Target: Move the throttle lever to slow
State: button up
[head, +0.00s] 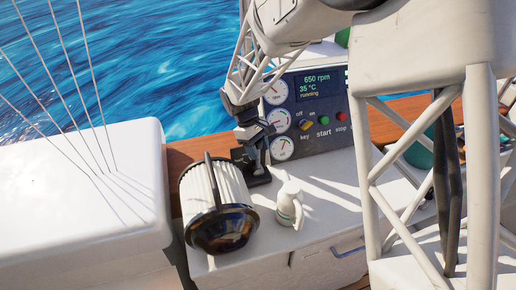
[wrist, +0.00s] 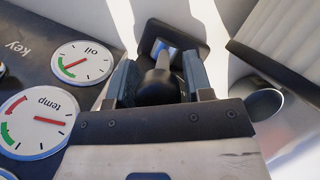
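The throttle lever stands on a dark base plate (head: 257,178) on the white counter, left of the engine panel. In the wrist view its dark round knob (wrist: 157,88) sits between my fingertips, and the slotted base (wrist: 188,32) shows beyond. My gripper (wrist: 160,82) points down over the lever, with a blue-grey pad on each side of the knob. In the head view my gripper (head: 253,143) hides most of the lever. No slow marking is readable.
The engine panel (head: 316,88) has gauges, a key switch, start and stop buttons, and a display reading 650 rpm, 35 °C, running. A ribbed white cylinder with a dark rim (head: 222,230) lies close left of the lever. A small white jug-like item (head: 290,205) stands to the right.

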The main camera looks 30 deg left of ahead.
grip_shut()
jog(key=shift+t+h, duration=0.4)
jog(key=shift+s+a+f, duration=0.25)
jog(key=shift+s+a, duration=0.55)
jog(key=shift+s, duration=0.05)
jog(key=shift+s+a+f, duration=0.25)
jog(key=shift+s+a, duration=0.55)
jog(key=shift+o, duration=1.5)
grip_release()
jog(key=shift+r, duration=0.1)
jog(key=v, duration=0.7)
jog(key=shift+a+r, duration=0.2)
jog(key=shift+r, duration=0.05)
